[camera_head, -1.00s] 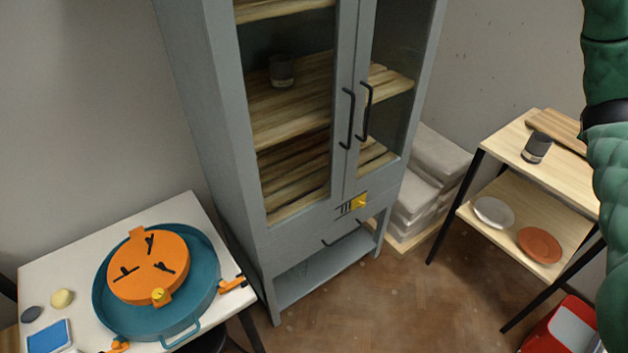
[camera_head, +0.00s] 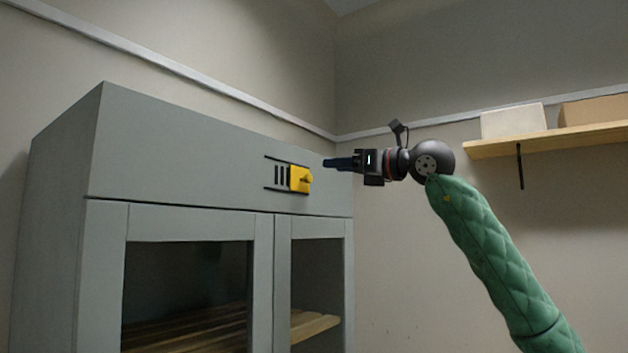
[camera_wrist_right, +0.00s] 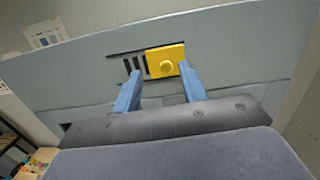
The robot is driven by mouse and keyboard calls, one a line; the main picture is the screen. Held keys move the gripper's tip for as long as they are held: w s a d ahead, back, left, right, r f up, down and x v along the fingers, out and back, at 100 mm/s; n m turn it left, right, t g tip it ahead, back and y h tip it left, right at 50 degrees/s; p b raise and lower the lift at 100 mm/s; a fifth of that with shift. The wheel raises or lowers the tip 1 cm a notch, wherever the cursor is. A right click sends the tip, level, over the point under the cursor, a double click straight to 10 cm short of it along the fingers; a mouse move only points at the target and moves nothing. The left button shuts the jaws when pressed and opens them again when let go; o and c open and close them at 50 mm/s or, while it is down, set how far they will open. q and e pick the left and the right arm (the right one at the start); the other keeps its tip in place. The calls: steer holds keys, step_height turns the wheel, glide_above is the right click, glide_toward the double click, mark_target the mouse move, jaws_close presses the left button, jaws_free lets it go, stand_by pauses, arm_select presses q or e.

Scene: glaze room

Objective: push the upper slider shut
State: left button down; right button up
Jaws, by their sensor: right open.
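The upper slider (camera_head: 299,179) is a yellow plate with a round knob, set between two dark rails on the grey cabinet's top panel. It sits at the right end of its rails, with dark vent slots showing to its left. It also shows in the right wrist view (camera_wrist_right: 165,60). My right gripper (camera_head: 328,163) is beside the slider's right side in the head view. In the right wrist view its two blue fingers (camera_wrist_right: 158,82) are apart, with nothing between them; the right fingertip appears near the slider's right edge. Whether it touches is unclear. My left gripper is out of view.
The grey cabinet (camera_head: 215,148) has glass doors below the top panel. A wooden wall shelf (camera_head: 550,139) with boxes is at the right. The space in front of the top panel looks clear apart from my right arm.

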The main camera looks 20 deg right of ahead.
mark_target(310, 178)
steer(key=shift+m+g+h, duration=0.3)
steer(key=shift+m+h, duration=0.1)
steer(key=shift+h, duration=0.3)
steer(key=p+x, duration=0.1)
steer(key=x, duration=0.1)
steer(key=f+p+x, duration=0.1)
steer(key=x, duration=0.1)
steer(key=p+x, duration=0.2)
steer(key=x, duration=0.1)
steer(key=shift+w+d+f, duration=0.1)
steer(key=shift+d+f, duration=0.1)
steer(key=shift+f, duration=0.1)
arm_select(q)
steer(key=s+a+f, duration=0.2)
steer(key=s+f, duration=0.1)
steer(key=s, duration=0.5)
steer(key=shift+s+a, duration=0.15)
arm_select(e)
steer(key=shift+w+a+f, duration=0.1)
steer(key=shift+w+a, duration=0.15)
steer(key=shift+w, duration=0.05)
steer(key=shift+c, duration=0.2)
jaws_close()
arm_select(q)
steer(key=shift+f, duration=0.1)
